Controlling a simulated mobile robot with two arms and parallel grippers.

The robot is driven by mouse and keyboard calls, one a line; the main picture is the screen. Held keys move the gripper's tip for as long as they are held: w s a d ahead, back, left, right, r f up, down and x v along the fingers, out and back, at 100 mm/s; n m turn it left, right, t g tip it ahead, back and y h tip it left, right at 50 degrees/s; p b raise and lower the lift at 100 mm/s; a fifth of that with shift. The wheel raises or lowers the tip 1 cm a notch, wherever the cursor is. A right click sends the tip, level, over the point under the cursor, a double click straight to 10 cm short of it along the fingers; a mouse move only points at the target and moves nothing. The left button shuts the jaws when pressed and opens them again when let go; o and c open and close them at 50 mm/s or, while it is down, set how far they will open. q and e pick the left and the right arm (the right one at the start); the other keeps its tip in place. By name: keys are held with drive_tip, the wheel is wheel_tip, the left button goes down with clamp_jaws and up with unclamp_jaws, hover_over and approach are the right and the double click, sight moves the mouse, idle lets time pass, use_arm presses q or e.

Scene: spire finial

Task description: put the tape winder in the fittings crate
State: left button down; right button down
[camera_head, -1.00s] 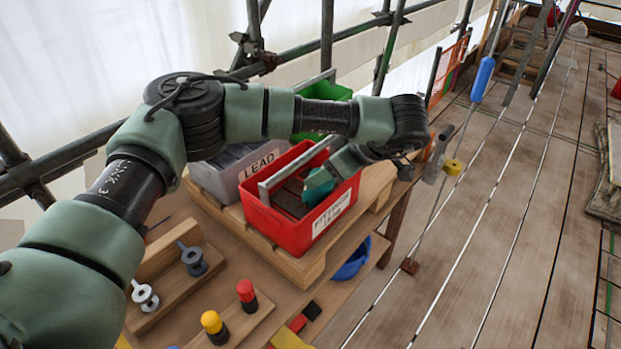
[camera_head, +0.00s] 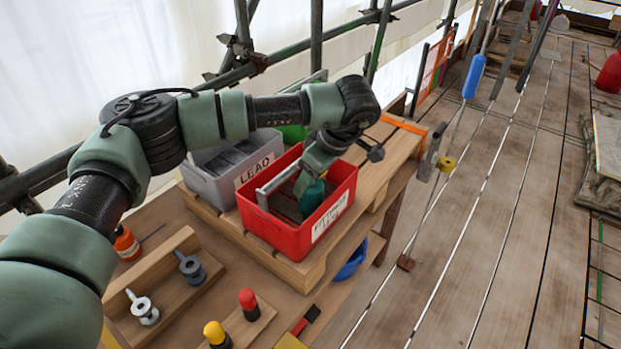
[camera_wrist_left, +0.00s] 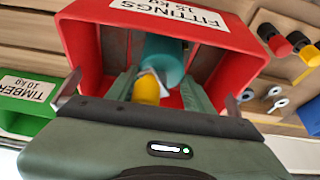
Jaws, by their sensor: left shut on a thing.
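The fittings crate (camera_head: 335,215) is a red open box with a white label. It sits on a wooden pallet and fills the top of the left wrist view (camera_wrist_left: 85,30). My left gripper (camera_head: 304,186) reaches down into its opening. The gripper is shut on the tape winder, a teal cylinder (camera_head: 312,198) with a yellow part. In the left wrist view the winder (camera_wrist_left: 163,58) sits between the two fingers (camera_wrist_left: 155,88), inside the crate's walls. Its lower end is partly hidden, so I cannot tell whether it touches the crate floor. My right gripper is not in view.
A grey LEAD crate (camera_head: 215,180) stands left of the red one, and a green TIMBER crate (camera_wrist_left: 22,100) is beside it. A blue-handled hanging tool (camera_head: 473,77) is to the right.

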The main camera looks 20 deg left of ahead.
use_arm(q)
drive_tip(key=shift+a+f, duration=0.1)
drive_tip(key=shift+a, duration=0.1)
drive_tip(key=c, duration=0.9)
unclamp_jaws()
drive_tip(key=shift+w+f, duration=0.1)
drive_tip(key=o, duration=0.3)
drive_tip(key=shift+d, duration=0.15)
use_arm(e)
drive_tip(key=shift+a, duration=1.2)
use_arm(q)
drive_tip(key=shift+r, duration=0.25)
drive_tip(key=shift+r, duration=0.25)
drive_tip(key=b+v, duration=0.2)
drive_tip(key=v, duration=0.9)
drive_tip(key=shift+d+r, duration=0.15)
drive_tip(key=shift+d, duration=0.05)
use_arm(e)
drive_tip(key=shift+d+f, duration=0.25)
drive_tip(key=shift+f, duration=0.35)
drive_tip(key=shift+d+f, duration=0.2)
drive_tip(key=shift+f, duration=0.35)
